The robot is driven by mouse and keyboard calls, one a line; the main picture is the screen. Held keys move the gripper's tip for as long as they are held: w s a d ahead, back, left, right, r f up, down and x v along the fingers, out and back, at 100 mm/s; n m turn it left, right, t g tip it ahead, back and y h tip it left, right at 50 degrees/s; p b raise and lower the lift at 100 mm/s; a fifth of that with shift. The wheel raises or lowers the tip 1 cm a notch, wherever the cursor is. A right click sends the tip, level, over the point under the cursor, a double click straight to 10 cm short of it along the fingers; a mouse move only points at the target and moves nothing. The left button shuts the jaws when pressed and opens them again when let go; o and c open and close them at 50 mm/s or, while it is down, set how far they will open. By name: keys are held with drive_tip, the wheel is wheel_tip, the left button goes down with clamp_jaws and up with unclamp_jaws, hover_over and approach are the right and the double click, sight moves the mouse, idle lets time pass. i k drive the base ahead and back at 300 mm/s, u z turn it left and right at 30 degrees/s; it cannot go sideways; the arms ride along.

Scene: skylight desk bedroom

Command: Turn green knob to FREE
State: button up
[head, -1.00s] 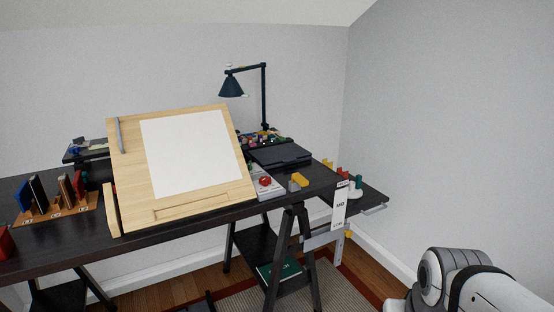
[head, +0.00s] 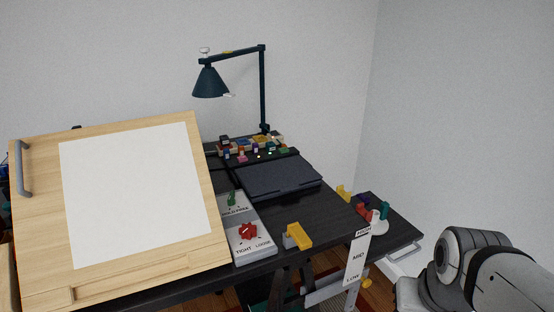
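A small green knob (head: 232,199) stands on a pale panel (head: 255,241) on the dark desk, just right of the drawing board. Lettering beside the green knob is too small to read, so its setting cannot be told. A red knob (head: 248,231) sits nearer on the same panel, above the words TIGHT and LOOSE. Part of my white and grey arm shows at the lower right, well apart from the panel. My gripper is out of view.
The tilted drawing board (head: 40,200) stands close left of the panel. A yellow block (head: 298,236) lies right of it, and a dark flat case (head: 278,177) behind. A lamp (head: 211,82) overhangs the back. A side shelf (head: 402,232) holds small coloured objects.

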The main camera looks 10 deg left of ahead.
sight(231, 200)
drive_tip(key=u, duration=1.1)
drive_tip(key=i, duration=0.6)
drive_tip(key=u, duration=0.15)
